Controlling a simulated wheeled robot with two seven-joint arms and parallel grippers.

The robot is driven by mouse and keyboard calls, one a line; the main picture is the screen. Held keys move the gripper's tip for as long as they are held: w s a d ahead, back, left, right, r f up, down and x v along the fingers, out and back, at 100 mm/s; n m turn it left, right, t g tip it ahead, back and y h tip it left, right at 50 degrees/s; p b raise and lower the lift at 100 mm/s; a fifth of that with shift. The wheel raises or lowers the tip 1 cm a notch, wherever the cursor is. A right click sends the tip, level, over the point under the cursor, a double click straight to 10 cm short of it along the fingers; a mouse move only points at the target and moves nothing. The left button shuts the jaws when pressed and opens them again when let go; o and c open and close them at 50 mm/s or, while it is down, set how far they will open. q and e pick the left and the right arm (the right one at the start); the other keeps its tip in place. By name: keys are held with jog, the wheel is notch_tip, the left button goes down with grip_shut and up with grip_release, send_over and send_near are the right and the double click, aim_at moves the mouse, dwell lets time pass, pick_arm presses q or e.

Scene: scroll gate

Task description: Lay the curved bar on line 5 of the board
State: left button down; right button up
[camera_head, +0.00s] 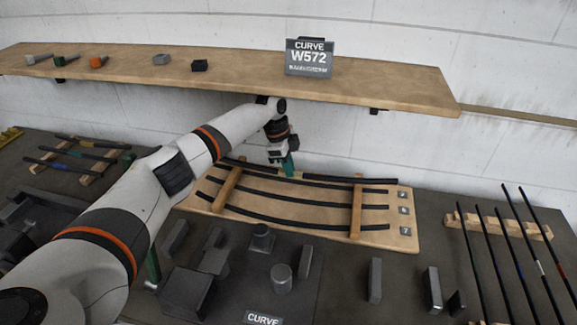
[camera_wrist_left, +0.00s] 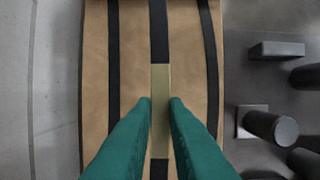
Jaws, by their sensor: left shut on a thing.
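The curved bar (camera_head: 340,179) is long and black with a brass-coloured middle piece (camera_wrist_left: 160,90). My left gripper (camera_head: 289,167) is shut on that piece, with its green fingers (camera_wrist_left: 160,103) on either side in the left wrist view. The wooden board (camera_head: 310,223) lies below, with several black curved strips across it and small grey number tags (camera_head: 403,210) at its right end. In the head view the bar shows along the board's far edge. In the left wrist view it runs between two strips. Its exact height is unclear. My right gripper is out of view.
Two wooden crosspieces (camera_head: 357,215) cross the board. Grey blocks and cylinders (camera_head: 281,281) stand in front. Racks with thin rods stand at left (camera_head: 97,157) and right (camera_head: 525,229). A wall shelf (camera_head: 235,75) with a sign (camera_head: 309,58) hangs above.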

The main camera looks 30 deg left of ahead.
pick_arm(q)
jog(key=shift+f+b, duration=0.5)
jog(key=shift+f, duration=0.05)
jog(key=b+x, duration=0.2)
jog(key=shift+a+f, duration=0.25)
jog(key=shift+f, duration=0.2)
jog(key=shift+a+b+x, duration=0.25)
jog(key=shift+b+x, duration=0.55)
jog(key=shift+x, duration=0.35)
jog(key=shift+s, duration=0.15)
jog(key=shift+f, duration=0.25)
jog(key=c, duration=1.4)
grip_release()
jog(key=shift+o, duration=0.2)
jog(key=shift+s+f, duration=0.15)
jog(key=b+v, duration=0.1)
jog(key=v, duration=0.6)
jog(key=shift+r, duration=0.4)
